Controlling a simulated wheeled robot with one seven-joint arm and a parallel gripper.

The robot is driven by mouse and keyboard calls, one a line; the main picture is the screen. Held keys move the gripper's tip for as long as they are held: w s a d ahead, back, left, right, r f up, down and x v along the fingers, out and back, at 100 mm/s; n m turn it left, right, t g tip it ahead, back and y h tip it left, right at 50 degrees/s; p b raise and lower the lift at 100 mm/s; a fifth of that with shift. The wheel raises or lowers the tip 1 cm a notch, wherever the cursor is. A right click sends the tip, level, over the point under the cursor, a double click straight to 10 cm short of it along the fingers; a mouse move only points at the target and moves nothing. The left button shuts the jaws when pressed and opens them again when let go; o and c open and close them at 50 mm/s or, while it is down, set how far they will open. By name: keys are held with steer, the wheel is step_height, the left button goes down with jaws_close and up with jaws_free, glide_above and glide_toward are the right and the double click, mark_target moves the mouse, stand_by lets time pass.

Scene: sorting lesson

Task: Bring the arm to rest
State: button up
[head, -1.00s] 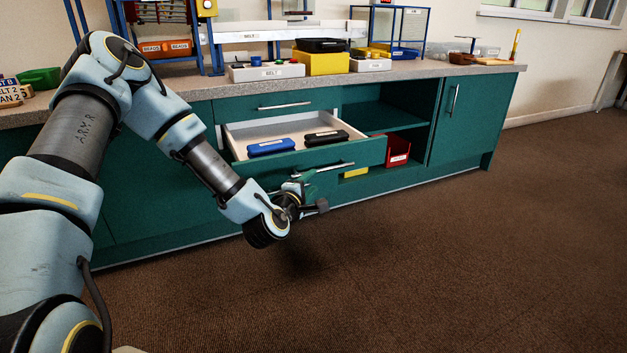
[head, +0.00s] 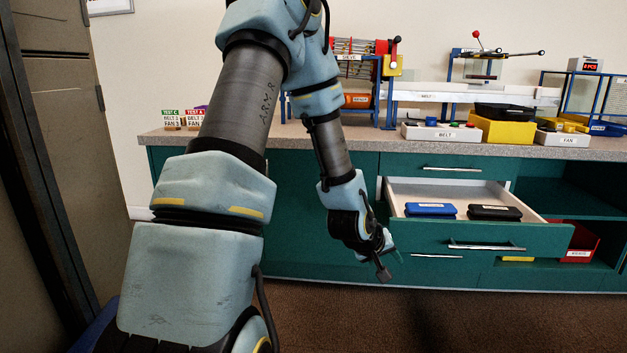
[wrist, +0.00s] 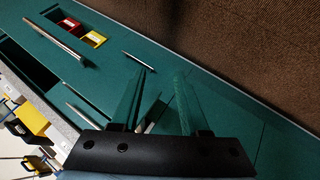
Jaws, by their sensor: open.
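My gripper (head: 388,263) hangs low in front of the teal cabinet in the head view, left of the open drawer and apart from it. In the wrist view my gripper (wrist: 160,88) shows two greenish fingers spread apart with nothing between them. My arm is bent, with the forearm reaching down to the gripper. The teal cabinet front (wrist: 215,85) lies beyond the fingers in the wrist view.
The open drawer (head: 480,238) juts out and holds a blue case (head: 431,210) and a black case (head: 495,213). A tall dark cabinet (head: 50,130) stands at left. Carpet (head: 420,320) in front is clear.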

steer(key=s+a+r+m+g+y, duration=0.1)
steer(key=s+a+r+g+y, duration=0.3)
steer(key=a, duration=0.9)
steer(key=s+a+r+m+y, duration=0.1)
steer(key=s+a+r+y, duration=0.1)
steer(key=s+a+r, duration=0.75)
step_height(320, 180, up, 30)
steer(key=w+a+p, duration=0.2)
steer(key=p, duration=3.2)
steer(key=shift+w+r+p, duration=0.15)
steer(key=shift+r+p, duration=0.1)
steer(key=shift+p, duration=0.05)
